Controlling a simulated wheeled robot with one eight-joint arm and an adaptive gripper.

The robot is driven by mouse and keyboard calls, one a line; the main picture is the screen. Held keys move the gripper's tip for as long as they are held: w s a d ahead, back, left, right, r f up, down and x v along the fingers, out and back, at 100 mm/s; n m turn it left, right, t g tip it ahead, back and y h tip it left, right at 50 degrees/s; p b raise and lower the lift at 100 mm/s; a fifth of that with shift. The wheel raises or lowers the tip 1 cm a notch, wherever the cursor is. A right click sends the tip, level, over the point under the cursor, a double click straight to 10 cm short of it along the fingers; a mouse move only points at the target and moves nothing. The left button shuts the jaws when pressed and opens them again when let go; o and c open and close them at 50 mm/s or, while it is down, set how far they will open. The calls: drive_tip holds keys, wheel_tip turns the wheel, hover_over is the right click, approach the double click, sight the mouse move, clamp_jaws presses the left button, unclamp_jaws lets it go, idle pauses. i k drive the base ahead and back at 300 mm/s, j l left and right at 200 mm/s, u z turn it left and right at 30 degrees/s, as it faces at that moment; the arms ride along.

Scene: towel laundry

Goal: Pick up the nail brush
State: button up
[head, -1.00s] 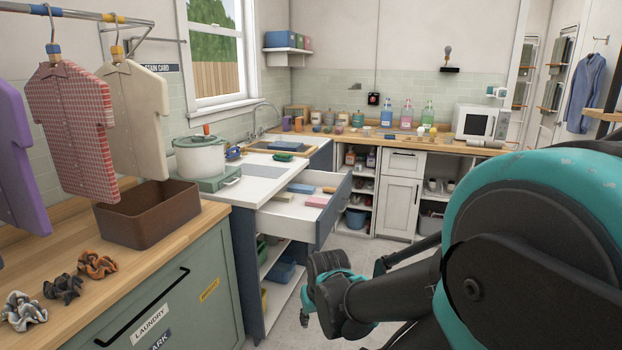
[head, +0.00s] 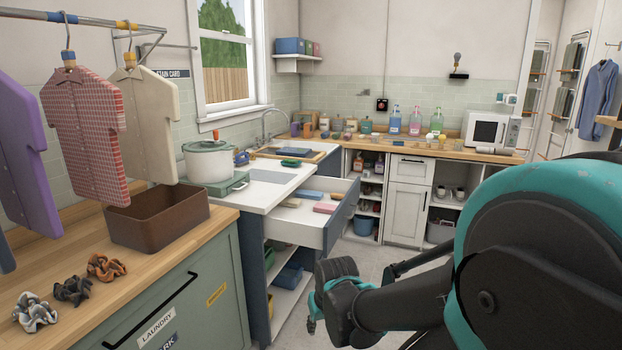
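I cannot tell for sure which item is the nail brush. A small green item (head: 291,163), possibly a brush, lies on the white counter (head: 240,196) near the sink. The open drawer (head: 300,232) below holds a blue item (head: 313,195), a pink block (head: 325,208) and a small tan item, all too small to identify. My gripper (head: 313,318) hangs low over the floor, in front of and below the open drawer, apart from all these items. It is seen from behind, and its fingers are mostly hidden.
A white pot (head: 209,162) stands on the counter's left part. A brown bin (head: 158,222) and several scrunchies (head: 72,289) are on the wooden counter at left, under hanging shirts (head: 84,125). The drawer juts out over open shelves (head: 290,290). Floor shows right of the drawer.

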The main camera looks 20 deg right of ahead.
sight(333, 196)
drive_tip(key=i+l, duration=0.75)
drive_tip(key=l+z, duration=0.05)
drive_tip(key=l, duration=0.1)
